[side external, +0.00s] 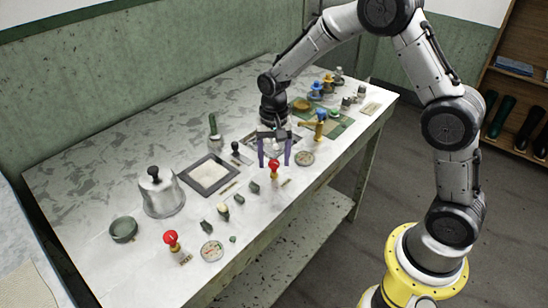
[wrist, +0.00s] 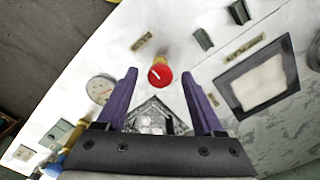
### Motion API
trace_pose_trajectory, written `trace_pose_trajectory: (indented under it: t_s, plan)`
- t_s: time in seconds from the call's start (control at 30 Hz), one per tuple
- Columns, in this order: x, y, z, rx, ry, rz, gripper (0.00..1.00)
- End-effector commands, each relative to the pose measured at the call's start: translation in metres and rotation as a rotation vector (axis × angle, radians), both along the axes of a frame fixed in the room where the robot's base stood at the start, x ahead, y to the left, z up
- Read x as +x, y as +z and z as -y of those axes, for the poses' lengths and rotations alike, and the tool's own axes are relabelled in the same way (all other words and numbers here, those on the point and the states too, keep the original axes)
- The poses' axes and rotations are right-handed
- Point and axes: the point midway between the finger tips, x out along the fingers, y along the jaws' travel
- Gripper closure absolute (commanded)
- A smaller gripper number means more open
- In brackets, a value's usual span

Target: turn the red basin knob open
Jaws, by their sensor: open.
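A red knob (side external: 273,168) on a short yellowish stem stands on the pale bench, just at the fingertips of my gripper (side external: 275,162). In the wrist view the round red top (wrist: 160,75) lines up between the tips of the two purple fingers of my gripper (wrist: 159,72). The fingers are apart, with a gap on each side of the knob in that view. I cannot tell whether the knob is between the tips or slightly beyond them. A second red knob (side external: 171,240) stands at the front left of the bench.
A round dial (side external: 305,158) lies right of the nearer knob; it also shows in the wrist view (wrist: 101,90). A dark-framed tray (side external: 208,175), a metal bell-shaped cover (side external: 162,194), a green bowl (side external: 123,229) and a yellow tap (side external: 320,125) stand around. Small blocks lie near the front edge.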

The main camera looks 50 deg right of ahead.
Motion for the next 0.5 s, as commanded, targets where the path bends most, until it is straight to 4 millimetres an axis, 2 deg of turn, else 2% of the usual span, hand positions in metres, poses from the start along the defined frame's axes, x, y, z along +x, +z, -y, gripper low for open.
trace_pose_trajectory:
  t_s: [0.03, 0.07, 0.4, 0.5]
  plan:
    - [0.0000, 0.0001, 0.0000, 0.000, 0.000, 0.000, 0.34]
    - [0.0000, 0.0002, 0.0000, 0.000, 0.000, 0.000, 0.40]
    - [-0.0001, 0.0005, 0.0001, 0.000, 0.000, 0.000, 1.00]
    - [-0.0001, 0.0006, 0.0001, 0.000, 0.000, 0.000, 1.00]
